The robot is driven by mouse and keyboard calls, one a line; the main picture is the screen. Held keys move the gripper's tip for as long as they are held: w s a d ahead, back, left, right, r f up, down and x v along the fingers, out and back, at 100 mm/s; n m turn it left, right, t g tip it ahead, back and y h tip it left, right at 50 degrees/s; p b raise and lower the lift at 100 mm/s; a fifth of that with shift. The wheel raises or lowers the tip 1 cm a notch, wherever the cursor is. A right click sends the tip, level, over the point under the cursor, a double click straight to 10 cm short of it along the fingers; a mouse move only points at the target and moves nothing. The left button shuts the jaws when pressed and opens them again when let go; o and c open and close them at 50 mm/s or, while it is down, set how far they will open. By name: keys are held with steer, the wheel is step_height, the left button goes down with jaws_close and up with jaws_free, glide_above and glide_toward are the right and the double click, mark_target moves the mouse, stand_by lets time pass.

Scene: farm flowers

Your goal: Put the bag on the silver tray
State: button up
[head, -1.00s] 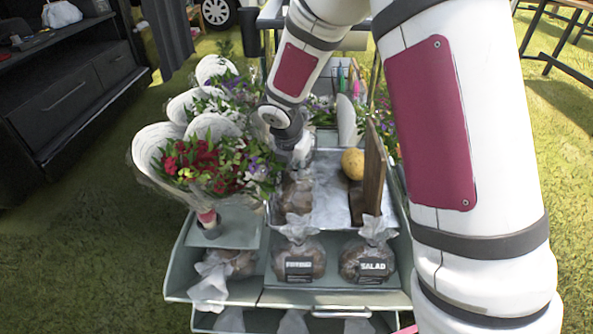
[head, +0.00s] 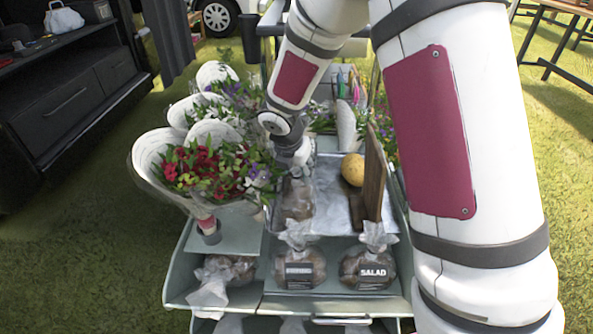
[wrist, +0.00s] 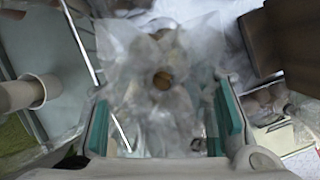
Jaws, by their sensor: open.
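A clear plastic bag (head: 296,198) with brown contents stands at the left side of the silver tray (head: 329,190). From the head view I cannot tell whether it rests on the tray or beside it. My gripper (wrist: 163,112) is open, with its teal-padded fingers on either side of the bag's crinkled translucent top (wrist: 165,75) in the wrist view. In the head view my wrist hangs just above this bag, and the fingers are hard to make out. More bags sit in front: one labelled SALAD (head: 368,268), one with a dark label (head: 299,268), and one at the left (head: 226,272).
A yellow round item (head: 353,169) and an upright wooden board (head: 375,180) stand on the tray's right part. Flower bouquets (head: 212,168) in white wrap crowd the left. The tray's middle has some bare room.

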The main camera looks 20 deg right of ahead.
steer(key=p+v, duration=0.5)
steer(key=v, duration=0.6)
steer(key=shift+r+p, duration=0.35)
steer(key=shift+r, duration=0.05)
steer(key=s+d+r+m+g+h, duration=0.1)
steer(key=s+d+r+m, duration=0.3)
steer(key=s+r+m, duration=0.3)
steer(key=s+d+r+m+g, duration=0.1)
steer(key=s+d+r+m, duration=0.2)
steer(key=s+r+m, duration=0.5)
steer(key=s+a+m+g+y, duration=0.1)
steer(key=s+a+m+y, duration=0.1)
steer(key=s+m, duration=1.1)
steer(key=s+y, duration=0.1)
steer(key=s, duration=0.9)
steer(key=shift+s+a+g+y, duration=0.3)
steer(key=shift+a, duration=0.1)
steer(key=shift+r, duration=0.15)
